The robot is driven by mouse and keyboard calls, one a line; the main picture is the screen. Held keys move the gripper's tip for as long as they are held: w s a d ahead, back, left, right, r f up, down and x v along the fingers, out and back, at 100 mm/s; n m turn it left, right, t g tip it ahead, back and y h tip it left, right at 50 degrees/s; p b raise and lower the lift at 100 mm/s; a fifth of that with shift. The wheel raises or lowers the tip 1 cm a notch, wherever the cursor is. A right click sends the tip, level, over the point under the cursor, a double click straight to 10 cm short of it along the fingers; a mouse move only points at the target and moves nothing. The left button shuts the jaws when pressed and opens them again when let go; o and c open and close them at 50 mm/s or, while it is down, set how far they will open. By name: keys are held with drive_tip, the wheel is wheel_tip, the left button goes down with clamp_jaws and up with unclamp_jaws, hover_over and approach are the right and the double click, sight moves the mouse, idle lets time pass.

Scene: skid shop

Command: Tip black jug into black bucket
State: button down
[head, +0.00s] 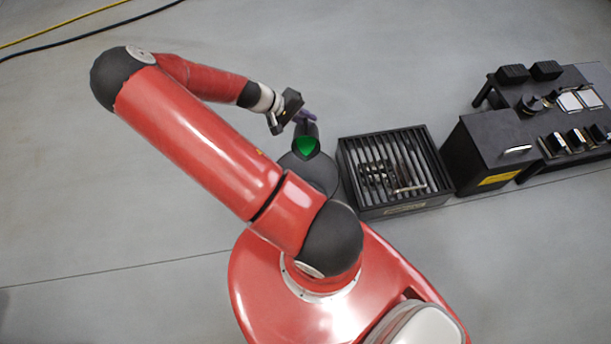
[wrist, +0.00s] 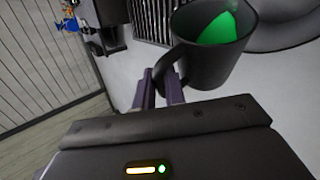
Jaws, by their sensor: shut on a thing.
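A black jug (head: 308,129) with something bright green inside is held at my gripper (head: 304,117). In the wrist view the jug (wrist: 205,72) shows its open mouth and the green content. The purple fingers of my gripper (wrist: 160,88) are shut on its handle. In the head view the jug appears tilted, its mouth toward the lower part of the picture. A dark round thing, seemingly the black bucket (head: 318,172), is just below the jug in that view, partly hidden by my arm. A dark curved rim, likely the bucket's (wrist: 290,36), shows behind the jug in the wrist view.
A black slatted crate (head: 375,212) with dark items on it stands close to the right of the bucket. A black box (head: 486,150) and a black bench (head: 585,74) with knobs and panels lie farther right. The floor (head: 130,210) at left is clear.

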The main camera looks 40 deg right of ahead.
sight(306, 129)
drive_tip(key=shift+s+a+f+b, duration=0.15)
drive_tip(key=shift+s+a+b, duration=0.15)
drive_tip(key=shift+s+a, duration=0.1)
drive_tip(key=shift+s+a+f+m+t+h+b, duration=0.15)
drive_tip(key=shift+s+a+m+t+h+b, duration=0.3)
drive_tip(key=shift+s+a, duration=0.35)
drive_tip(key=shift+s+a+f+t+h, duration=0.1)
drive_tip(key=shift+s+a+t+h, duration=0.15)
drive_tip(key=shift+s, duration=0.1)
drive_tip(key=shift+s+a+r+m+t+h+b, duration=0.2)
drive_tip(key=shift+s+a+m+h, duration=0.1)
drive_tip(key=shift+s+a, duration=0.1)
drive_tip(key=shift+s+a+r+m+t+h+b, duration=0.15)
drive_tip(key=shift+s+a+m+t+h+b, duration=0.1)
drive_tip(key=shift+s+a+h, duration=0.1)
drive_tip(key=shift+s+a, duration=0.15)
drive_tip(key=shift+s, duration=0.05)
idle(0.3)
